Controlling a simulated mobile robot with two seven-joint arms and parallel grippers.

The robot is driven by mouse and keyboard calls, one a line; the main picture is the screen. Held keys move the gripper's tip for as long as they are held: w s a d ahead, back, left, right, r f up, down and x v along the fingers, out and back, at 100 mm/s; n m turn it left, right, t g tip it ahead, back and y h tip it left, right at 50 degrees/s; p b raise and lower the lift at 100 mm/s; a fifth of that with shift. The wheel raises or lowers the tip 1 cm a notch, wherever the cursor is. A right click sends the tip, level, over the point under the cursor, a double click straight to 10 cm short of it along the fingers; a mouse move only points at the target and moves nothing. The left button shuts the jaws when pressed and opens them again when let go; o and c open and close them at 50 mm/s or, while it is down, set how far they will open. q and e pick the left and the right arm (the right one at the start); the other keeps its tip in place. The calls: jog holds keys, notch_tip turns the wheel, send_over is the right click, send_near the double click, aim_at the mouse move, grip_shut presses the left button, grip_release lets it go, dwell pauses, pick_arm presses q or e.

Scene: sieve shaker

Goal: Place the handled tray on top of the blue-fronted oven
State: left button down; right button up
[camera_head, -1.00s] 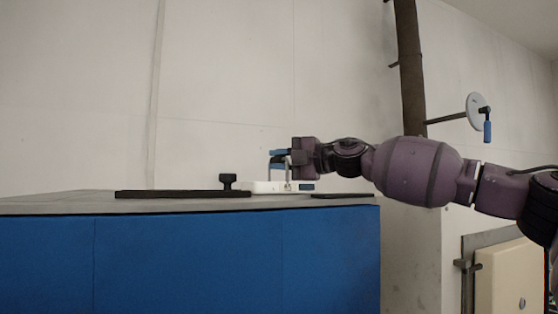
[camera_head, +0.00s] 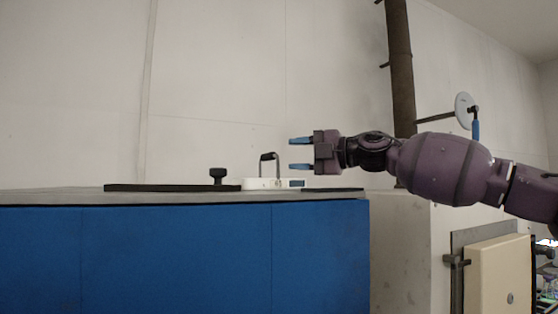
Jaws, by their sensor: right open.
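The blue-fronted oven (camera_head: 180,255) fills the lower left of the head view, with a flat grey top. A low white tray (camera_head: 262,184) with a dark upright handle (camera_head: 268,158) rests on that top near its right end. My right gripper (camera_head: 300,154) is open and empty. Its blue-tipped fingers point left, one above the other, just right of the handle and apart from it. My left gripper is not in view.
A flat black plate (camera_head: 170,188) with a black knob (camera_head: 218,175) lies on the oven top left of the tray. A brown vertical pipe (camera_head: 400,70) and a handwheel (camera_head: 465,110) are behind my right arm. A cream box (camera_head: 497,275) stands at lower right.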

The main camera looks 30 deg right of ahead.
jog(key=v, duration=0.5)
jog(key=shift+b, duration=0.4)
